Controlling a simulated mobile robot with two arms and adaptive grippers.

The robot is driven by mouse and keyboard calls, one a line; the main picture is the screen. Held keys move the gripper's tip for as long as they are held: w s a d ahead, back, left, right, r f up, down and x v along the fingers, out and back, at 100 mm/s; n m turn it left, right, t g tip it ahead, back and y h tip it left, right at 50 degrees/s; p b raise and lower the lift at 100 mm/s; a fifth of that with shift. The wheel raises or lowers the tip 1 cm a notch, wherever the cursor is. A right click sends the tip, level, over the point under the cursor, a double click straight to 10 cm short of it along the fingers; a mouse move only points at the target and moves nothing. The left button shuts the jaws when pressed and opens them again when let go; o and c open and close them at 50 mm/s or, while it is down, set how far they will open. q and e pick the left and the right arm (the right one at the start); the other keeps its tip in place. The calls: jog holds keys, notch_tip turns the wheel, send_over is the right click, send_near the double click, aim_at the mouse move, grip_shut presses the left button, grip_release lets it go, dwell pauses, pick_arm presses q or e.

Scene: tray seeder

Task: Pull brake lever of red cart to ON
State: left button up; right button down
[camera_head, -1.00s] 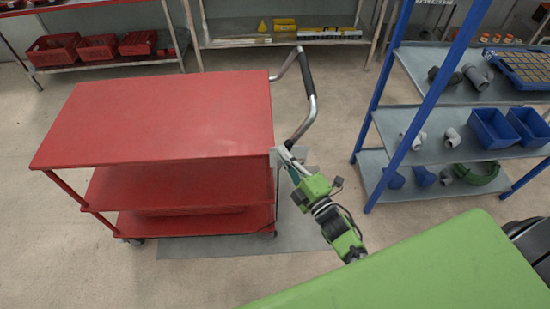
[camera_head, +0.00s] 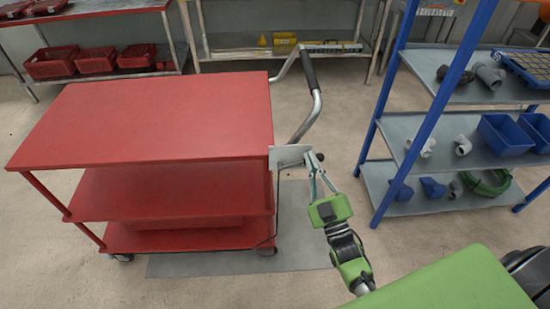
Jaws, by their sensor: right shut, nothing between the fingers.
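The red cart (camera_head: 150,120) stands at the left with three red shelves and a curved push handle (camera_head: 309,72) at its right end. A pale metal plate (camera_head: 288,156) is at the cart's right edge, below the handle. A small dark knob (camera_head: 320,157), which looks like the end of the brake lever, shows just right of the plate; the lever's setting cannot be read. My right gripper (camera_head: 317,172) is shut and empty, its fingers pointing up at the plate and knob. I cannot tell whether they touch. My left gripper is out of view.
A blue-framed rack (camera_head: 430,120) with pipe fittings and blue bins stands close on the right. Shelves with red boxes (camera_head: 95,60) are at the back. A grey mat (camera_head: 240,262) lies under the cart. Open floor lies between cart and rack.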

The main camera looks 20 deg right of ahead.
jog(key=shift+s+d+f+b, duration=0.1)
jog(key=shift+d+f+b, duration=0.25)
jog(key=shift+f, duration=0.2)
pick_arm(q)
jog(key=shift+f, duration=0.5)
pick_arm(e)
jog(key=shift+s+f, duration=0.1)
jog(key=shift+f, duration=0.15)
